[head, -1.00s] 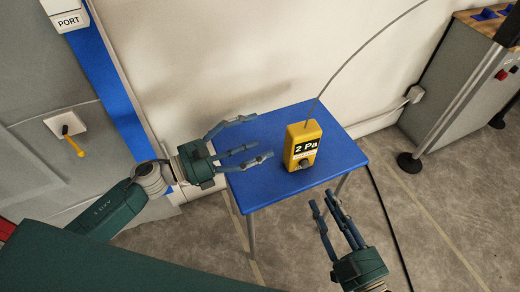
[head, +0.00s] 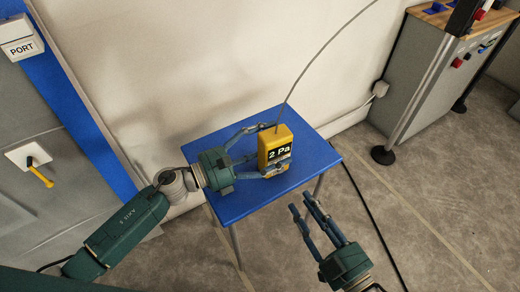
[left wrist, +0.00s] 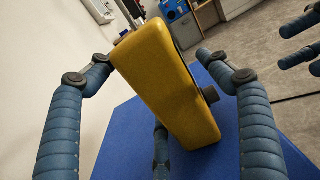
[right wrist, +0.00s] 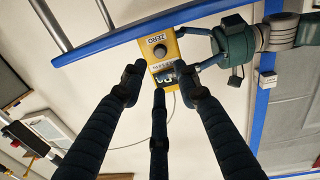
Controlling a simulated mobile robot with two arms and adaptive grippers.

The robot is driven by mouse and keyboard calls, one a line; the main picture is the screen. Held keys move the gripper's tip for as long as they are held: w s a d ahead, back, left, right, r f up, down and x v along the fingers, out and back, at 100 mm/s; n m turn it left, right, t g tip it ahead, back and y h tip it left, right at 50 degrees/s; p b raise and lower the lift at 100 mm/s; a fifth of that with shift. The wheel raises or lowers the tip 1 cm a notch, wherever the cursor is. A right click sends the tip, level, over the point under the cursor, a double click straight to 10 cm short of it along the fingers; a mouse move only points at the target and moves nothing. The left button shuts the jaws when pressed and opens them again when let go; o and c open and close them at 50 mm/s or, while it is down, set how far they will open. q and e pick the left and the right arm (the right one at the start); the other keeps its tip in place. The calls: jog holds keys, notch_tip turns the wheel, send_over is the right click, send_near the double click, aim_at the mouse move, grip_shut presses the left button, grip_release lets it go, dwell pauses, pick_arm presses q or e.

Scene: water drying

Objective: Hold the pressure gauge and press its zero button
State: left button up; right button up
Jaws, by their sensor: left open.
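The yellow pressure gauge (head: 270,137) stands on the blue table, its display reading 2 Pa. In the left wrist view the gauge (left wrist: 165,80) lies between the spread fingers of my left gripper. My left gripper (head: 268,152) is open around the gauge from the left, one finger crossing its front low down. The round zero button (right wrist: 160,51) with its ZERO label shows in the right wrist view; in the head view that finger hides it. My right gripper (head: 306,208) is empty, to the right of and nearer than the table, its fingers pointing up-left. Its fingers look apart.
The blue table (head: 312,162) has bare surface right of the gauge. A thin cable (head: 320,50) rises from the gauge. A wall port with a yellow lever (head: 40,175) is at left. A grey cabinet with a wooden top (head: 445,70) stands at right. A black cable runs along the floor.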

pick_arm(q)
jog(key=shift+w+d, duration=0.1)
jog(key=shift+d, duration=0.05)
jog(key=shift+c, duration=0.5)
jog(key=c, duration=1.3)
pick_arm(e)
grip_shut()
